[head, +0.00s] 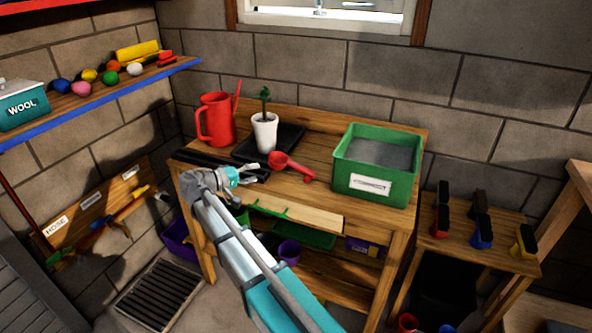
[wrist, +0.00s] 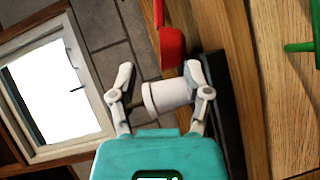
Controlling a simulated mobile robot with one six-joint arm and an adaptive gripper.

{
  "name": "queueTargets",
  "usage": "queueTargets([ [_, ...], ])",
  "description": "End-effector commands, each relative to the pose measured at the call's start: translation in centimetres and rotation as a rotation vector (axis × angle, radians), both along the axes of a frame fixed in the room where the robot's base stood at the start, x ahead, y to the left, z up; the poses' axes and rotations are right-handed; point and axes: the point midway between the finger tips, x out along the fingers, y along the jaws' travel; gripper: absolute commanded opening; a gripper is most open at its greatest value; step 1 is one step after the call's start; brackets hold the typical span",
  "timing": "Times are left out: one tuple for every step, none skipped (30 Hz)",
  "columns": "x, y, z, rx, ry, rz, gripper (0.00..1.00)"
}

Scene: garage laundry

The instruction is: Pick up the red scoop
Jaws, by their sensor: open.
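The red scoop (head: 285,164) lies on the wooden bench, its bowl near the white plant pot (head: 264,133) and its handle pointing right and toward the front. In the wrist view the scoop (wrist: 171,46) is at the top middle, beyond my fingertips. My gripper (head: 252,173) is open and empty, to the left of the scoop and apart from it. In the wrist view my two fingers (wrist: 159,76) stand wide apart, with the white pot (wrist: 168,97) seen between them in the background.
A black tray (head: 290,138) lies around the pot. A red watering can (head: 217,120) stands at the back left. A green bin (head: 375,175) of dark soil stands right of the scoop. A green tool (head: 268,209) lies near the bench's front edge.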

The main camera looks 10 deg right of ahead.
Motion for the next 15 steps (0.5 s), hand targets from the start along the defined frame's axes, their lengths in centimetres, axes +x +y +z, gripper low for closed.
queueTargets([
  [0.1, -0.3, -0.1, 0.0, 0.0, -0.001, 0.63],
  [0.2, -0.5, -0.1, 0.0, 0.0, -0.001, 0.63],
  [0.3, -0.8, -0.2, 0.0, 0.0, -0.001, 0.63],
  [0.3, -1.0, -0.2, 0.0, 0.0, -0.001, 0.63],
  [0.5, -1.3, -0.3, 0.0, 0.0, -0.001, 0.63],
  [0.6, -1.7, -0.4, 0.0, 0.0, -0.002, 0.63],
  [0.7, -2.1, -0.5, 0.0, 0.0, -0.002, 0.63],
  [0.9, -2.5, -0.5, 0.0, 0.0, -0.002, 0.63],
  [1.1, -3.0, -0.6, 0.0, 0.0, -0.002, 0.63],
  [1.2, -3.4, -0.7, 0.0, 0.0, -0.002, 0.63],
  [1.4, -3.8, -0.8, 0.0, 0.0, -0.002, 0.63],
  [1.6, -4.4, -0.9, 0.0, 0.0, -0.002, 0.63],
  [1.7, -4.8, -0.9, 0.0, 0.0, -0.002, 0.63],
  [1.9, -5.2, -1.0, 0.001, 0.001, -0.002, 0.63],
  [2.0, -5.7, -1.1, 0.001, 0.001, -0.001, 0.63],
])
